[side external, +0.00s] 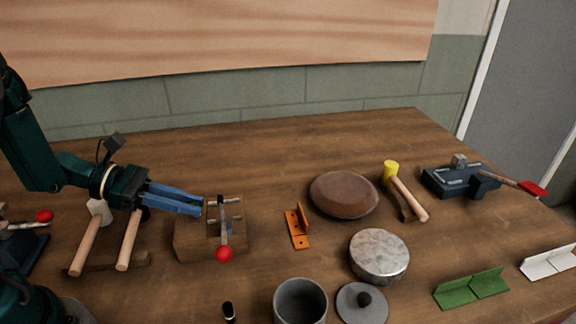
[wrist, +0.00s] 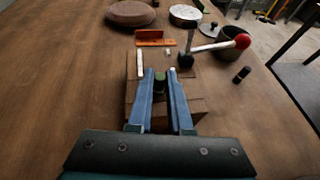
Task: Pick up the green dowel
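My gripper has two long blue fingers, which reach in from the left in the side view (side external: 196,207) to the left side of a wooden block (side external: 190,245). In the wrist view the fingertips (wrist: 160,74) stand apart over the block (wrist: 195,107). A short dark green piece, seemingly the green dowel (wrist: 160,82), shows between them and fills most of the gap. I cannot tell whether the fingers touch it. In the side view I cannot make out the dowel; the fingers and block may hide it.
A toggle clamp with a red ball (side external: 224,254) stands on the block, close right of the fingers. An orange bracket (side external: 298,228), brown disc (side external: 344,194), and grey cup (side external: 300,301) lie farther right. Wooden-handled hammers (side external: 84,247) lie below the arm at left.

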